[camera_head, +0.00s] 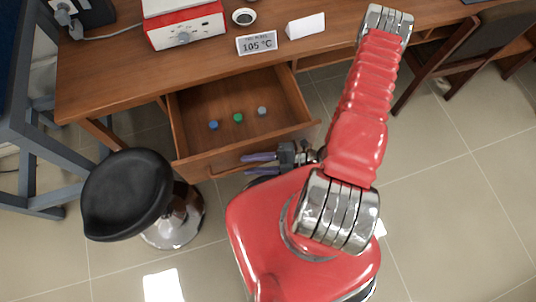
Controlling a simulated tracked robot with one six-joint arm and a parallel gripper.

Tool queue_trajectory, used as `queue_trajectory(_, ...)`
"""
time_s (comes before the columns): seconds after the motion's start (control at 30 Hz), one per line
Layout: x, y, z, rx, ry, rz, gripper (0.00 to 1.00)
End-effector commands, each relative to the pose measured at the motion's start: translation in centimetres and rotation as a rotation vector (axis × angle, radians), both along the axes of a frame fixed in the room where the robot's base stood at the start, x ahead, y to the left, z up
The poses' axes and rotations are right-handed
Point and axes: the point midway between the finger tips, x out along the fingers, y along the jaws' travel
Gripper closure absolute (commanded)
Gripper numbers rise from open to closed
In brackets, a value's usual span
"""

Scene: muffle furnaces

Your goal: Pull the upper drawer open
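The upper drawer (188,125) is wooden and stands pulled well out from under the desk. Its handle (218,171) is a thin dark bar on the drawer's front. My gripper (252,165) is at the right part of this handle, with its purple fingers pointing left along the drawer front. One finger lies on the desk side of the bar and the other on the near side. The fingers are apart, but I cannot tell whether they press on the bar. My red arm hides the area just right of the gripper.
Blue, green and grey small items (238,117) lie in the drawer. A black stool (128,194) stands close to its left. The desk (100,75) carries a red-white device (185,30) and a 105 °C display (257,43). A chair (450,50) is at right; floor is clear below it.

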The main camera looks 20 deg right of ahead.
Motion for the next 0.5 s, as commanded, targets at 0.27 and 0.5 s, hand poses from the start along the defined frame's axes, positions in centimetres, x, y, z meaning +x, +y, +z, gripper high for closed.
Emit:
queue_trajectory(0.27,-0.2,-0.7,0.2,0.001,-0.001,-0.002,0.68)
queue_trajectory(0.5,-0.9,-2.4,0.6,0.000,-0.002,-0.002,0.68)
